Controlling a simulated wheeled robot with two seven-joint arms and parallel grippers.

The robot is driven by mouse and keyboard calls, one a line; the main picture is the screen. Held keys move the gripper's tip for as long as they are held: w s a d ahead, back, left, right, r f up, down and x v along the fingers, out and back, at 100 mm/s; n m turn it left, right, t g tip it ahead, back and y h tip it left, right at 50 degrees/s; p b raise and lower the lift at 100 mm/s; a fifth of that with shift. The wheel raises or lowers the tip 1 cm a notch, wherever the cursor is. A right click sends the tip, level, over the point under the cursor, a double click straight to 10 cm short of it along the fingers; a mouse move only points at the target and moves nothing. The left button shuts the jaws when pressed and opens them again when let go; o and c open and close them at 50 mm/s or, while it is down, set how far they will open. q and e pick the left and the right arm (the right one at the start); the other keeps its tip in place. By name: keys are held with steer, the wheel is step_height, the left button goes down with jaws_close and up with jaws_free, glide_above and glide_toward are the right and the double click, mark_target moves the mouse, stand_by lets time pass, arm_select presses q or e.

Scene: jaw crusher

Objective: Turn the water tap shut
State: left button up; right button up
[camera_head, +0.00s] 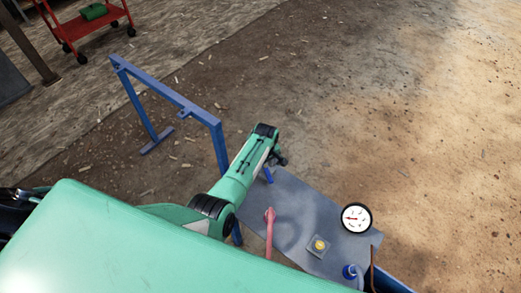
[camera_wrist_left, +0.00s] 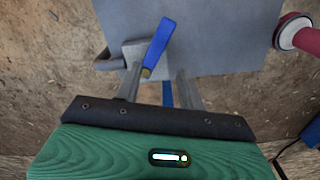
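The water tap has a blue lever (camera_wrist_left: 160,42) with a brass-coloured end, slanting in the left wrist view in front of a grey block. The lever also shows in the head view (camera_head: 268,175), small, at the upper edge of the grey panel. My left gripper (camera_wrist_left: 158,70) has its two fingers apart, with the lever's lower end appearing between them. I cannot tell whether either finger touches it. In the head view the left gripper (camera_head: 277,158) is at the arm's end, just above the lever and partly hidden. My right gripper is not in view.
The grey panel (camera_head: 290,205) carries a red handle (camera_head: 269,218), a yellow button (camera_head: 319,246), a round gauge (camera_head: 356,217) and a blue fitting (camera_head: 349,271). A blue frame (camera_head: 175,97) stands left of the arm. A red cart (camera_head: 75,28) is farther back. Open ground lies right.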

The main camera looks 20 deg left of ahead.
arm_select(q)
step_height(320, 180, up, 11)
steer(key=a, duration=0.2)
steer(key=shift+f+b, duration=0.15)
steer(key=shift+b, duration=0.15)
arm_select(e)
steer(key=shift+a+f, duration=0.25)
